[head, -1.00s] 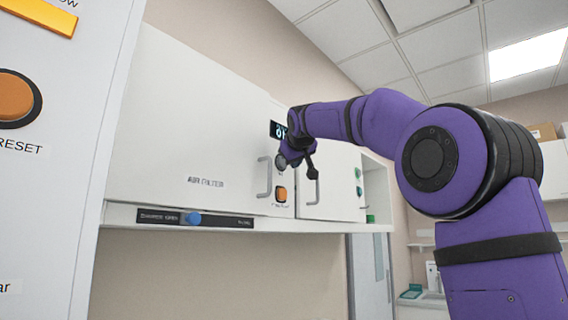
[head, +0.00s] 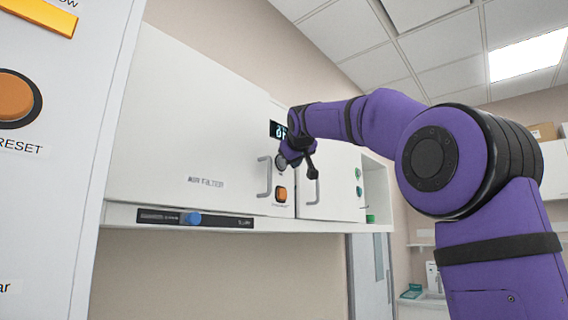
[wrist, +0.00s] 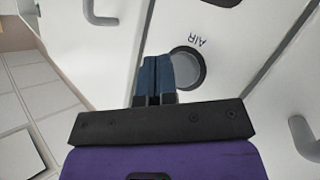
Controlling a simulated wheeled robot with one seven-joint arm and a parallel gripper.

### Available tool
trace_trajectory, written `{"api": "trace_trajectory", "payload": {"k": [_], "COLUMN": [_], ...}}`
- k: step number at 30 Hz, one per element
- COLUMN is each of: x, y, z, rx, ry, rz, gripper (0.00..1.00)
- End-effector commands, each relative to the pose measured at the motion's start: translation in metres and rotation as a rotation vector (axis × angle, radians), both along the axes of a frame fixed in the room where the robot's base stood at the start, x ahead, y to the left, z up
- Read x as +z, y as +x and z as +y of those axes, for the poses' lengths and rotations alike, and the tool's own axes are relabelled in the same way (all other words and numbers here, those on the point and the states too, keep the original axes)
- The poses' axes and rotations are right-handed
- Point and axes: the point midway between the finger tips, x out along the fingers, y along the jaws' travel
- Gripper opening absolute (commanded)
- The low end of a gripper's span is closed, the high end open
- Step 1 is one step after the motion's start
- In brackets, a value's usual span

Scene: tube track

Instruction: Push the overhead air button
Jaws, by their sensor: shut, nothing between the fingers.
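The air button is a round grey button in a dark ring, marked AIR, on the white cabinet front; it shows in the wrist view (wrist: 189,70). In the head view it is mostly hidden behind my gripper (head: 288,160). In the wrist view my gripper (wrist: 156,66) is shut and empty. Its blue fingertips overlap the side of the button's ring, off the button's middle. I cannot tell whether they touch it.
An orange button (head: 281,194) sits below on the same panel, and a lit display (head: 277,129) sits above. Cabinet handles (head: 264,177) stick out on both sides of the panel. A shelf strip with a blue knob (head: 192,218) runs below. A large orange button (head: 14,97) is at the near left.

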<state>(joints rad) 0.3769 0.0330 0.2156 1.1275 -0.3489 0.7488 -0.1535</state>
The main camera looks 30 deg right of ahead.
Motion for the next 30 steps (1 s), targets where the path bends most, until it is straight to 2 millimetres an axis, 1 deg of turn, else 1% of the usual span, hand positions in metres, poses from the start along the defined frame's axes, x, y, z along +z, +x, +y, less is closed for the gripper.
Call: {"api": "trace_trajectory", "payload": {"k": [12,22,30], "x": [-0.0001,0.0005,0.0004], "y": [0.0003,0.0080,0.0083], "z": [0.0001,0.0031,0.0030], "rx": [0.000,0.000,0.000], "ry": [0.000,-0.001,0.000], "rz": [0.000,0.000,0.000], "gripper": [0.00,0.00,0.00]}}
